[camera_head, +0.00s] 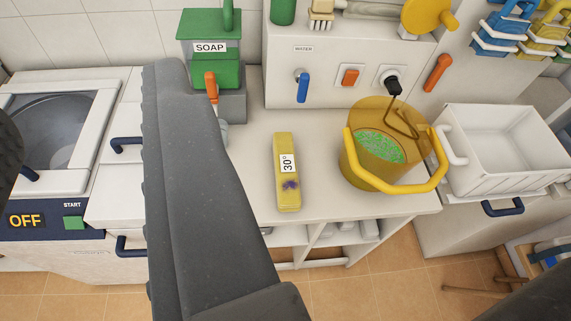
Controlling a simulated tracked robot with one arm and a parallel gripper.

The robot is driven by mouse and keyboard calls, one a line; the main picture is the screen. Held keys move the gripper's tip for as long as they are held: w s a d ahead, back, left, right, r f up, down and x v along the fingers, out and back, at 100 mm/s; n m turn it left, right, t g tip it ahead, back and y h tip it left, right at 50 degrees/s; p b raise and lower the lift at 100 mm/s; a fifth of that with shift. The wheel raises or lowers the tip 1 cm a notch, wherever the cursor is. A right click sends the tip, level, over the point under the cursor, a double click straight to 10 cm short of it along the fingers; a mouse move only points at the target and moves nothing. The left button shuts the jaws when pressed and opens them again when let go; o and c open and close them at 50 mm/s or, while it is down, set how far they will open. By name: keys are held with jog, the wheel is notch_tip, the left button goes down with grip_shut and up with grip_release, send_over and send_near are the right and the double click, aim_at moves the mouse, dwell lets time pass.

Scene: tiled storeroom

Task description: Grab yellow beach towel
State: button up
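A folded yellow cloth (288,180) stands on the white counter near the picture's middle. It bears a white 30° tag and a purple mark on its front, and looks like the yellow beach towel. My gripper (88,90) shows as a large grey finger with a ridged left side, left of the cloth, and a dark ridged part cut off at the left edge. The two are wide apart with nothing held between them. The grey finger hides part of the counter. The cloth stands clear of it.
A yellow bucket (353,176) with green contents stands right of the cloth. A green soap dispenser (210,62) stands behind the grey finger. A white basin (467,180) is at right, and a washer (80,205) marked OFF at left. Counter around the cloth is bare.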

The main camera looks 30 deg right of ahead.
jog(key=o, duration=0.5)
jog(key=shift+f, duration=0.1)
jog(key=o, duration=0.4)
jog(key=shift+m+g+h, duration=0.3)
jog(key=shift+m+h, duration=0.1)
jog(key=shift+h, duration=0.1)
jog(key=w+d+f, duration=0.1)
jog(key=w+f, duration=0.1)
jog(key=w+d+f, duration=0.1)
jog(key=w+f, duration=0.1)
jog(key=f, duration=0.1)
jog(key=w+f, duration=0.2)
jog(key=f, duration=0.1)
jog(key=shift+w+d+f, duration=0.15)
jog(key=shift+w+d, duration=0.25)
jog(key=m+g+h+b, duration=0.1)
jog(key=m+g+h, duration=0.1)
jog(key=h, duration=0.1)
send_near(288, 166)
jog(key=x, duration=0.2)
jog(key=b+x, duration=0.1)
jog(key=shift+w+d+f, duration=0.1)
jog(key=shift+w+f, duration=0.1)
jog(key=shift+f, duration=0.25)
jog(key=shift+r+b+x, duration=0.15)
jog(key=shift+b+x, duration=0.25)
jog(key=shift+x, duration=0.95)
jog(key=shift+r+b+x, duration=0.15)
jog(key=shift+b+x, duration=0.2)
jog(key=shift+x, duration=0.95)
